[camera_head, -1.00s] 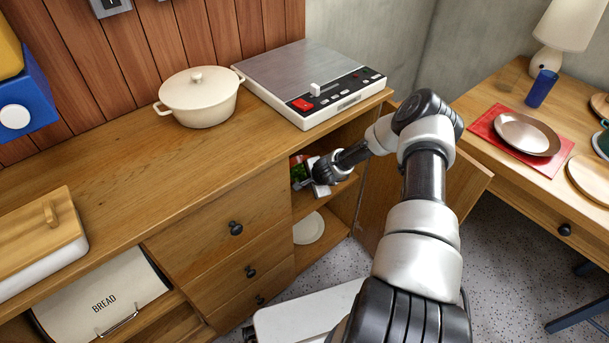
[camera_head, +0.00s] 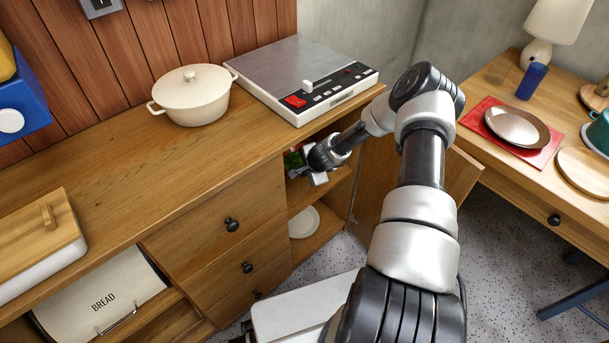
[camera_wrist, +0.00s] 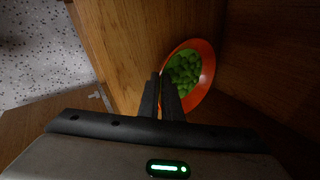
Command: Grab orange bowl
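The orange bowl (camera_wrist: 205,72) is inside the cabinet, with several round green items (camera_wrist: 183,70) in it. My gripper (camera_wrist: 160,80) has its two black fingers close together at the bowl's near rim. One finger is over the inside of the bowl, the other is outside, and a thin strip of orange shows between them. The gripper looks shut on the rim. In the head view my gripper (camera_head: 300,173) reaches into the open upper compartment below the counter. There the bowl is mostly hidden, with only a little green and red showing beside my gripper.
The wooden cabinet's counter (camera_head: 120,170) overhangs the compartment. A white plate (camera_head: 304,222) lies on the lower shelf. The open door (camera_head: 460,178) stands right of the arm. A cream pot (camera_head: 192,100) and a flat appliance (camera_head: 300,75) stand on top.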

